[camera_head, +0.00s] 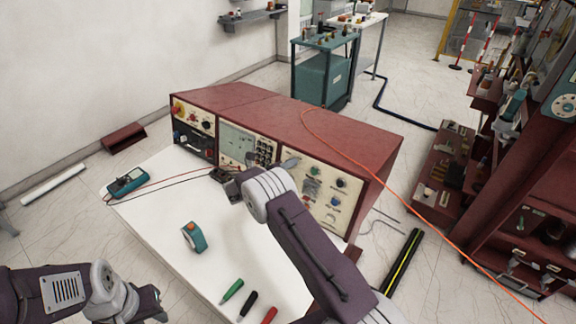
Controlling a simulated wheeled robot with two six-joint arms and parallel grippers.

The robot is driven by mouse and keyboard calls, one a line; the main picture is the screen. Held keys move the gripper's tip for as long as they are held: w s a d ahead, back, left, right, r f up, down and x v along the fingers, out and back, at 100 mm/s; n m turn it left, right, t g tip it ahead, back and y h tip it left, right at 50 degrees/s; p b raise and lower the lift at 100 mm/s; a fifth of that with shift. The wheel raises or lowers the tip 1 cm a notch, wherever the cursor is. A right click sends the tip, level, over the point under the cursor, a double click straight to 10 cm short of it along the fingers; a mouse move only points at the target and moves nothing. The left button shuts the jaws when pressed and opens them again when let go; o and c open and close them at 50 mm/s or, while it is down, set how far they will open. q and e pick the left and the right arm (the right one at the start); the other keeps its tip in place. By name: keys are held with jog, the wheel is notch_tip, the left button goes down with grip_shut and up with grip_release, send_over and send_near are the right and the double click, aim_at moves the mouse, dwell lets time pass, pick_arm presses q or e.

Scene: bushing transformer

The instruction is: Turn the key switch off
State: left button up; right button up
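The red control box (330,128) stands on the white table, with a row of instrument panels on its front. The right panel (322,187) carries small knobs and buttons, partly covered by my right arm. The key switch is too small or hidden to make out. My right gripper (226,178) is at the front of the box, by the lower part of the middle panel (240,145). Its fingers are small and dark, and I cannot tell whether they are open or touching anything.
An orange cable (345,147) runs over the box to the right. Red shelving (535,185) stands at right.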

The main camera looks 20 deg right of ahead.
jog(key=v, duration=0.8)
jog(key=shift+a+b, duration=0.3)
jog(key=shift+b, duration=0.15)
jog(key=shift+s+r, duration=0.1)
